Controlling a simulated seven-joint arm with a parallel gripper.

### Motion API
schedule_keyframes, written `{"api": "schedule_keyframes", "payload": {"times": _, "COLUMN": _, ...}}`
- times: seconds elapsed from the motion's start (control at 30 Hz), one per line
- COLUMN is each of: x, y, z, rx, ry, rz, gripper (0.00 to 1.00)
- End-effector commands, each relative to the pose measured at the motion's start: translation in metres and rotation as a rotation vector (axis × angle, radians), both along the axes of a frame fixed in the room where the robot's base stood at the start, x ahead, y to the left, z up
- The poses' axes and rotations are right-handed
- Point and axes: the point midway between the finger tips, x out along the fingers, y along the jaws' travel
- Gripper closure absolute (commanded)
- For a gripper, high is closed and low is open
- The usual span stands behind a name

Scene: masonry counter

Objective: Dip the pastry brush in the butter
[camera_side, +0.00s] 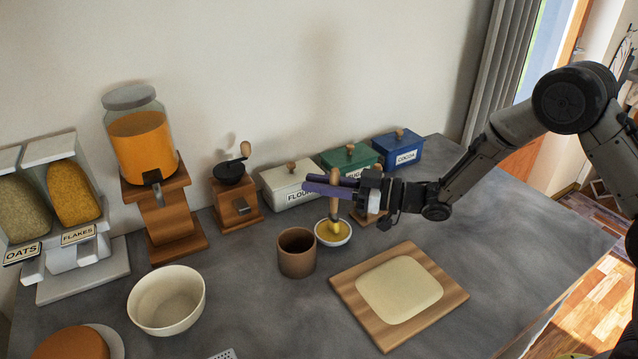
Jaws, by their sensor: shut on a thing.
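The pastry brush (334,207) stands about upright, with its wooden handle between the purple fingers of my gripper (328,186). My gripper reaches in from the right and is shut on the handle. The brush's yellowish lower end is at the small white bowl of yellow butter (344,239), within its rim as seen from here. The brush end and the butter are similar in colour, so I cannot tell how deep the end sits. The far part of the bowl is partly hidden behind the brush.
A brown cup (297,262) stands just left of the butter bowl. A wooden board (455,297) with a slab of dough (399,289) lies in front. Flour (285,186), green and cocoa (398,150) boxes line the wall behind. A cream bowl (166,302) is at left. The counter's right side is clear.

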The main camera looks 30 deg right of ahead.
Motion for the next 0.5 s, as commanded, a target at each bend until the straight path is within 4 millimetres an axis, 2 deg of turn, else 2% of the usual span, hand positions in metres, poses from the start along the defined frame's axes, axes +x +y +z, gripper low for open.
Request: {"api": "schedule_keyframes", "payload": {"times": 0.5, "x": 0.0, "y": 0.0, "z": 0.041, "rx": 0.002, "ry": -0.008, "rz": 0.0, "gripper": 1.0}}
